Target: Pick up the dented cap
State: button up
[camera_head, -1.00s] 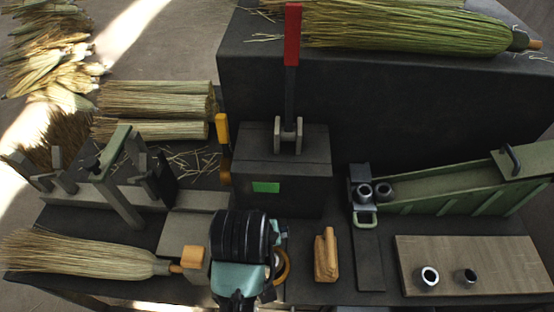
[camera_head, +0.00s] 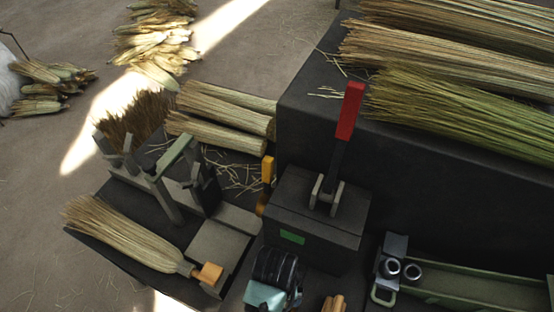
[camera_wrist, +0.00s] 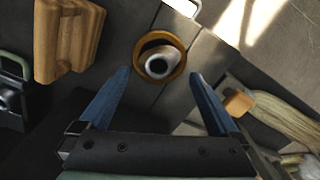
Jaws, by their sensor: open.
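In the wrist view, a small pale metal piece with a dark centre (camera_wrist: 158,66), like a cap, sits inside a brown ring or shallow bowl (camera_wrist: 176,47). I cannot make out a dent on it. My gripper (camera_wrist: 160,76) is open and empty, its two blue fingers on either side below the ring. My gripper's fingers are hidden in the head view.
A dark press box (camera_head: 316,215) with a red-handled lever (camera_head: 349,112) stands behind my arm. A wooden block (camera_wrist: 68,40) lies left of the ring in the wrist view. A straw broom (camera_head: 125,235) lies at left. The green chute (camera_head: 480,288) is at right.

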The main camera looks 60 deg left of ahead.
notch_tip(320, 180, down, 5)
jog(key=shift+w+a+f, duration=0.1)
dwell(0.3)
jog(key=shift+c, duration=0.2)
